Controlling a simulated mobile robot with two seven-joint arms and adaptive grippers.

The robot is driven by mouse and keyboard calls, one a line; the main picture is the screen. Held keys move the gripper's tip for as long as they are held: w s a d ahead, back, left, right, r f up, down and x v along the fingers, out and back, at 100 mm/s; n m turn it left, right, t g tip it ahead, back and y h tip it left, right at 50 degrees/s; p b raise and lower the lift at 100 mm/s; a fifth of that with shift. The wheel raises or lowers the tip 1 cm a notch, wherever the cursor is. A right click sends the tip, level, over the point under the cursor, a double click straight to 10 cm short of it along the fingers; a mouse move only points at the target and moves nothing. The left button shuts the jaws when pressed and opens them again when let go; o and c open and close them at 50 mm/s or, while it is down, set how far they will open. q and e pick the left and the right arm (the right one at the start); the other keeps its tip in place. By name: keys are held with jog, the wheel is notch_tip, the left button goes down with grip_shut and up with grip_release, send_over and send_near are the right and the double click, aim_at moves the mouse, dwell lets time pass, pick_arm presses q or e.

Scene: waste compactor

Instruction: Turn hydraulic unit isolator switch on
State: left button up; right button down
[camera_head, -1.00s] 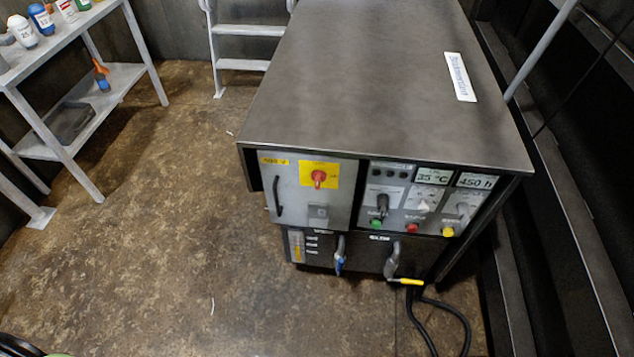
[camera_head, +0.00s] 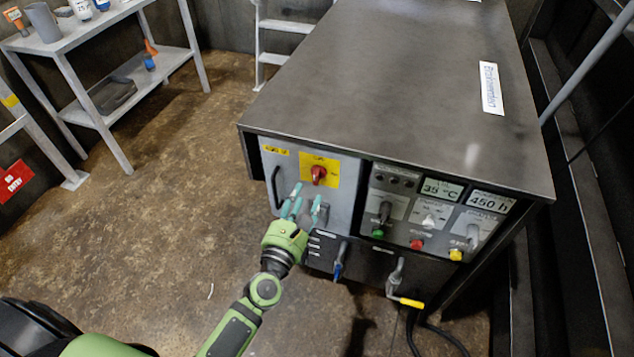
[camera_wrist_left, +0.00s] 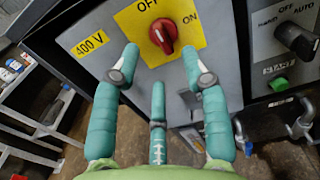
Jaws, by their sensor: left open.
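The isolator switch is a red rotary knob (camera_head: 318,173) on a yellow plate (camera_head: 331,166), on the grey left door of the hydraulic unit (camera_head: 400,80). My right gripper is not in view.
A black door handle (camera_head: 276,188) stands left of the knob. A control panel (camera_head: 437,212) with selectors, buttons and displays lies to the right. Valve levers (camera_head: 338,262) hang below. A grey shelf table (camera_head: 100,30) stands at the left; the floor between is clear.

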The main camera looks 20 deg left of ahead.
aim_at(313, 180)
pick_arm(q)
jog(key=w, duration=0.6)
jog(key=shift+w+d, duration=0.1)
jog(key=shift+w, duration=0.1)
grip_shut()
